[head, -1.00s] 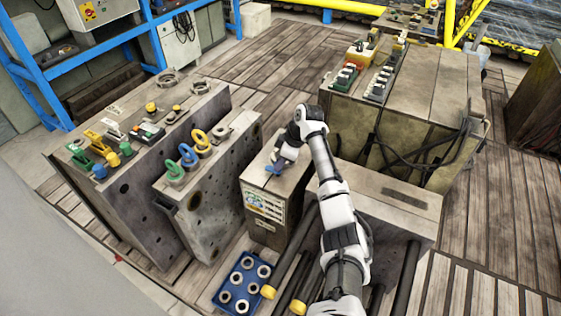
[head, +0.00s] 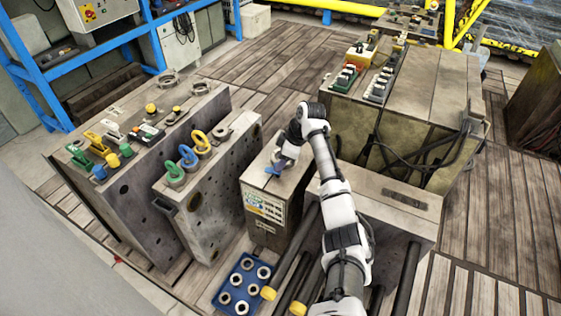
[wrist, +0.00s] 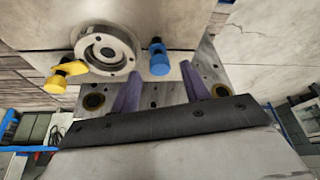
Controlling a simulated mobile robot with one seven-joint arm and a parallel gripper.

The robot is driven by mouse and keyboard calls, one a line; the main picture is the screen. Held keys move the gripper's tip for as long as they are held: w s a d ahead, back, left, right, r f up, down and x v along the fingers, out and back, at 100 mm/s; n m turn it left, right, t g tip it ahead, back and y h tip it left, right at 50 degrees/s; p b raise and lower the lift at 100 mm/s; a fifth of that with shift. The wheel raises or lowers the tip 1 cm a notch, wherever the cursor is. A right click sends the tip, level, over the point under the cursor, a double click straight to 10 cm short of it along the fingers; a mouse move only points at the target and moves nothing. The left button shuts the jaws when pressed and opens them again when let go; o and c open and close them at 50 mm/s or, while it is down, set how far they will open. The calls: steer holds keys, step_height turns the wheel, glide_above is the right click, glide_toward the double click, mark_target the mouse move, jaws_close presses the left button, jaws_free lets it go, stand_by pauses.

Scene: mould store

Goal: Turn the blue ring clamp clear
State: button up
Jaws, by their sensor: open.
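The blue ring clamp (wrist: 158,60) is in the wrist view, just right of a round metal ring (wrist: 106,50). It has a rounded blue end and a dark bolt above it. A yellow clamp (wrist: 66,70) is at the ring's lower left. My gripper (wrist: 160,82) is open, its two purple fingers apart. In the picture the blue clamp lies beyond and between the fingertips; I see no contact. In the head view my gripper (head: 273,169) is at the top of the narrow middle block (head: 262,190). The ring and clamps cannot be made out there.
Left of the middle block stand two mould blocks, the nearer (head: 210,195) with green, blue and yellow lifting eyes (head: 188,152). A blue tray (head: 228,308) of metal rings is on the floor in front. A larger block (head: 420,95) with cables stands right.

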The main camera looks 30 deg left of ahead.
steer(key=b+v, duration=0.1)
steer(key=v, duration=1.1)
steer(key=shift+d+r, duration=0.15)
steer(key=shift+r, duration=0.15)
